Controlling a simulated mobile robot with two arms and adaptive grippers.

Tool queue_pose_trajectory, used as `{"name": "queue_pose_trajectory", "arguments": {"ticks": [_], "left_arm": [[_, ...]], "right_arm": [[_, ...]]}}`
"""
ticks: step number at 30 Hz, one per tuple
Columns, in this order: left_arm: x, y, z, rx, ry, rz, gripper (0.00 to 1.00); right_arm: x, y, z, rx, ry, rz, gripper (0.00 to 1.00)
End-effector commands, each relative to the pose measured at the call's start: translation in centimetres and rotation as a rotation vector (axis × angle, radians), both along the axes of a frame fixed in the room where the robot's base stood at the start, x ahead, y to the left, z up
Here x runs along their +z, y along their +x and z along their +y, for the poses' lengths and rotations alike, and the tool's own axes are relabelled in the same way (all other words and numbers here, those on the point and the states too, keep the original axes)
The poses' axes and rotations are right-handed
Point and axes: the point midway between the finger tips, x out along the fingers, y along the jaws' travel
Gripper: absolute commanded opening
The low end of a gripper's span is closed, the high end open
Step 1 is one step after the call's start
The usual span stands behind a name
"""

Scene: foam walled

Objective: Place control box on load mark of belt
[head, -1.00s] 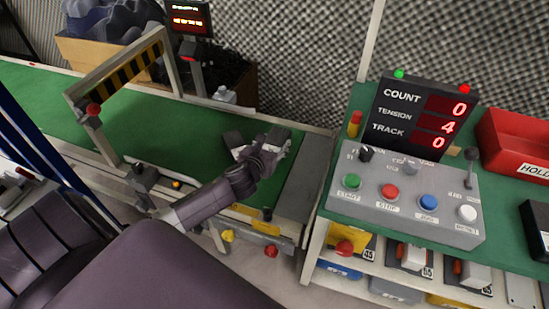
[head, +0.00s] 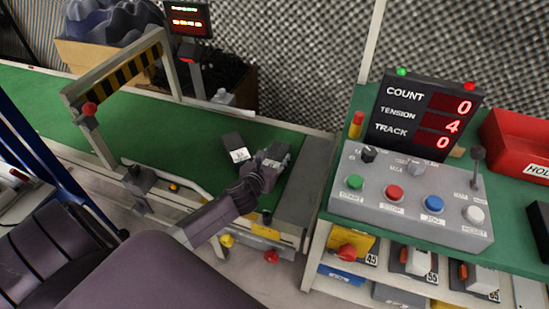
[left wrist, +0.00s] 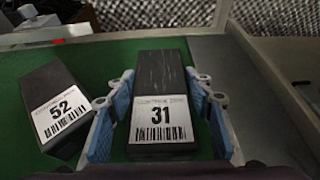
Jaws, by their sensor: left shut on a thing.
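My left gripper (head: 270,166) is low over the near right end of the green belt (head: 190,127). In the left wrist view its blue-padded fingers (left wrist: 160,118) are on both sides of a dark box labelled 31 (left wrist: 162,75), and it is shut on that box. A second dark box, labelled 52 (left wrist: 48,88), lies slightly turned on the belt to the left; it also shows in the head view (head: 234,143). I cannot make out a load mark on the belt. My right gripper is not in view.
A yellow-black striped gate (head: 125,68) spans the belt at left. Right of the belt's end stands a green table with a grey button panel (head: 410,200), a display (head: 425,117) and a red bin (head: 515,140). The belt between gate and boxes is clear.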

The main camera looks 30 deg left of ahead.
Motion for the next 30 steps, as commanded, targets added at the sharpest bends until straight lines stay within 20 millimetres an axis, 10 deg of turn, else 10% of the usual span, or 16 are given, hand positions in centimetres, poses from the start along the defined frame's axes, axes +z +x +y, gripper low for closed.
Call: {"name": "queue_pose_trajectory", "arguments": {"ticks": [1,2,6,17,24,30], "left_arm": [[-0.1,0.1,0.0,-0.001,0.002,-0.002,0.13],[-0.2,0.0,0.0,0.000,0.001,0.000,0.51],[-0.1,0.0,0.0,0.000,0.001,0.000,0.65],[0.3,-0.3,-0.1,0.000,0.000,0.001,0.65],[1.9,-4.0,-0.9,-0.002,0.001,0.003,0.65],[3.4,-7.4,-1.8,-0.002,0.001,0.002,0.65]], "right_arm": [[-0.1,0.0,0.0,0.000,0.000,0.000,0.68],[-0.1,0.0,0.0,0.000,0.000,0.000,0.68],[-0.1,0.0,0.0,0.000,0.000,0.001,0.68],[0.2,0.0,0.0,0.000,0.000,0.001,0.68],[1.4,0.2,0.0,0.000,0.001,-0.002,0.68],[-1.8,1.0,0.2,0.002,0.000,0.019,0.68]]}}
